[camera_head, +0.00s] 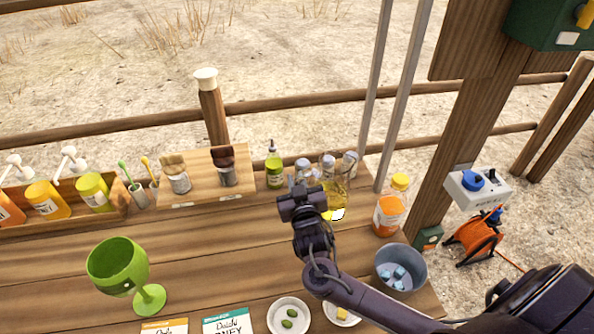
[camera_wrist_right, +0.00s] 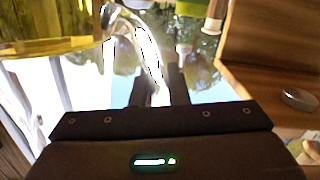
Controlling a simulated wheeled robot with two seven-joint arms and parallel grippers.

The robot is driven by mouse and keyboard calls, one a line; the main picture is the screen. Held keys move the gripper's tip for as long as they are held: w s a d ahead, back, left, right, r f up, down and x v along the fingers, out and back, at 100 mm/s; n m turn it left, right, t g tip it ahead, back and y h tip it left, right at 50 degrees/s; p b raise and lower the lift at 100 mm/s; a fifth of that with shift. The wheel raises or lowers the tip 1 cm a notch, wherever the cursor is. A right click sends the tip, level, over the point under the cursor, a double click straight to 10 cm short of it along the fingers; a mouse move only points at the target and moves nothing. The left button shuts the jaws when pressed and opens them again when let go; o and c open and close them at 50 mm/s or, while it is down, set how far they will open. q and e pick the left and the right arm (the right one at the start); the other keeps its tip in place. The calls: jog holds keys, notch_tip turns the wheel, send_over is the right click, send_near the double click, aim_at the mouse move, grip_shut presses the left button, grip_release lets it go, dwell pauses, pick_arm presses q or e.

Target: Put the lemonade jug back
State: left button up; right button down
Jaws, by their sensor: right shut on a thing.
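The lemonade jug (camera_head: 339,193), clear with yellow liquid, is at the back right of the wooden tailgate, partly hidden behind my right gripper (camera_head: 303,203). In the right wrist view the jug's yellow body (camera_wrist_right: 50,42) fills the top left. Its clear curved handle (camera_wrist_right: 148,50) runs down between the fingers of my right gripper (camera_wrist_right: 160,88), which is shut on it. The jug looks upright; its base is mostly hidden, so I cannot tell whether it touches the wood. My left gripper is not in view.
Capped containers (camera_head: 303,170) and a green bottle (camera_head: 275,168) stand close by at the back. An orange-labelled jar (camera_head: 391,208) and a grey bucket (camera_head: 410,260) with blue cubes stand to the right.

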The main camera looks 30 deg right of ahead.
notch_tip(320, 180, down, 3)
jog(key=shift+f, duration=0.15)
jog(key=c, duration=1.4)
grip_release()
jog(key=shift+s+f, duration=0.1)
jog(key=shift+f, duration=0.05)
jog(key=b+v, duration=0.1)
jog(key=v, duration=1.1)
jog(key=shift+b, duration=0.4)
jog(key=shift+f, duration=0.1)
